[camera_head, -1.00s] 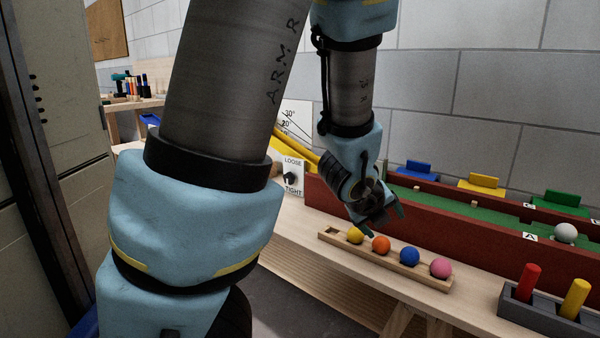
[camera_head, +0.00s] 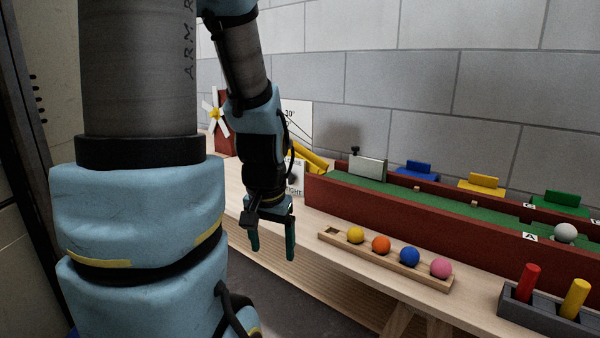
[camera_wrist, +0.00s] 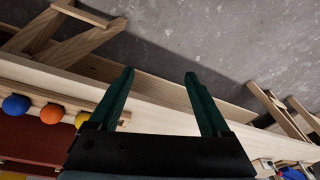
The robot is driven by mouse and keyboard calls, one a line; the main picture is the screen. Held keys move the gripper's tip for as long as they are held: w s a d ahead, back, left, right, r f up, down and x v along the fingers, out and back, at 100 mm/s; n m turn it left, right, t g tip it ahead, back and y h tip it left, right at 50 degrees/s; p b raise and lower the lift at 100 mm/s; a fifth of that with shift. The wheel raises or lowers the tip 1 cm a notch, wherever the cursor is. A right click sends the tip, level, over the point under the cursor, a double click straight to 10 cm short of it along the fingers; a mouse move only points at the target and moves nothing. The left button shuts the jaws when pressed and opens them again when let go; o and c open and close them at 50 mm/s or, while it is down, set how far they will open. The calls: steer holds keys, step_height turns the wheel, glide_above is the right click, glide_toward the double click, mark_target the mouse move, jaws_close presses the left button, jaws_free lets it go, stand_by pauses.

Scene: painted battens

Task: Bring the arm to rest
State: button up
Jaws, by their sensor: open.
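My gripper (camera_head: 272,246) hangs pointing down in the head view, left of the ball rack and by the front edge of the bench. Its two dark green fingers are apart with nothing between them. In the wrist view the gripper (camera_wrist: 160,88) is also open and empty, with the bench edge and the floor beyond the fingertips. My arm comes down from the top left of the head view and hides part of the bench behind it.
A wooden rack (camera_head: 330,240) holds yellow, orange, blue and pink balls (camera_head: 441,268) on the bench (camera_head: 480,308). Behind it runs a red-walled green lane (camera_head: 450,205) with a white ball (camera_head: 565,232). A grey holder (camera_head: 520,312) with red and yellow pegs stands at right.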

step_height(320, 180, up, 22)
steer(key=s+a+n+p, duration=0.1)
steer(key=n+p, duration=0.1)
steer(key=p, duration=1.9)
steer(key=shift+s+n+g+p, duration=0.15)
steer(key=shift+n+g+p, duration=0.15)
